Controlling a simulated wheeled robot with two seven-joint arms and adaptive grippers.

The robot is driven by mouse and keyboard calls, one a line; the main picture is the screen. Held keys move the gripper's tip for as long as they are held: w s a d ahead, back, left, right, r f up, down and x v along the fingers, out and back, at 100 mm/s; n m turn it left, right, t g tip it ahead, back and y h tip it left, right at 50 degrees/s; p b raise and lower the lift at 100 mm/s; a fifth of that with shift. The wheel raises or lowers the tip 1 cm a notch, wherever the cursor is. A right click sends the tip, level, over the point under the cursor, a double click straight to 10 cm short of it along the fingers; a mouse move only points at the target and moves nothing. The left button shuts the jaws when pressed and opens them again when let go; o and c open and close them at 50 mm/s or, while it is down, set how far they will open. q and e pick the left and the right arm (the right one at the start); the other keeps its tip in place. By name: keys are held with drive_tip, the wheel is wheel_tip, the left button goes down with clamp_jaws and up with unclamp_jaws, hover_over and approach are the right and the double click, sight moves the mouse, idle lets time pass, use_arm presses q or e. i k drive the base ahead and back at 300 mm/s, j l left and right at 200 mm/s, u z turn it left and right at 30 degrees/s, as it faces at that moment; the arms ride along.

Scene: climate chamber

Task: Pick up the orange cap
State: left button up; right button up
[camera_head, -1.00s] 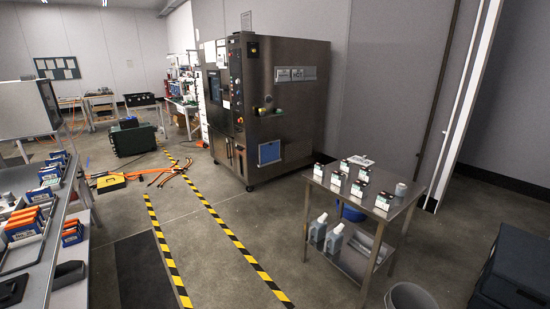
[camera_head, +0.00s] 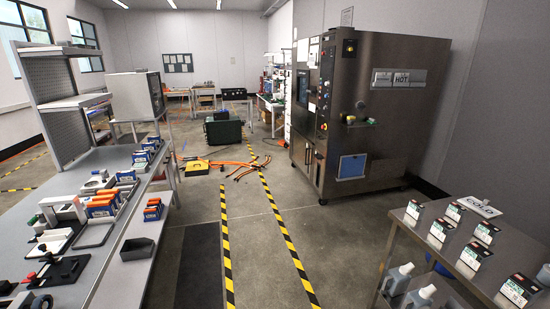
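I cannot make out the orange cap for certain. Small fittings (camera_head: 350,118) stick out of the side wall of the steel chamber (camera_head: 400,145), one with a yellowish-orange tint, too small to identify. Orange-topped items (camera_head: 101,206) stand in blue boxes on the left bench, but I cannot tell whether any is a cap. Neither of my grippers is in view.
The left bench (camera_head: 70,250) carries boxes and tools. A steel cart (camera_head: 512,250) with several small cartons stands at right. Orange cables (camera_head: 245,165) and a yellow case (camera_head: 197,167) lie on the floor.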

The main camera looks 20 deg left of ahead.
sight(108, 197)
drive_tip(key=i+j+u, duration=0.15)
drive_tip(key=i+u, duration=0.6)
drive_tip(key=i+j+u, duration=0.1)
drive_tip(key=i, duration=0.7)
drive_tip(key=i+j+z, duration=0.1)
drive_tip(key=i+z, duration=0.25)
drive_tip(key=i, duration=0.5)
drive_tip(key=i+z, duration=0.2)
drive_tip(key=i, duration=0.8)
drive_tip(key=u, duration=2.4)
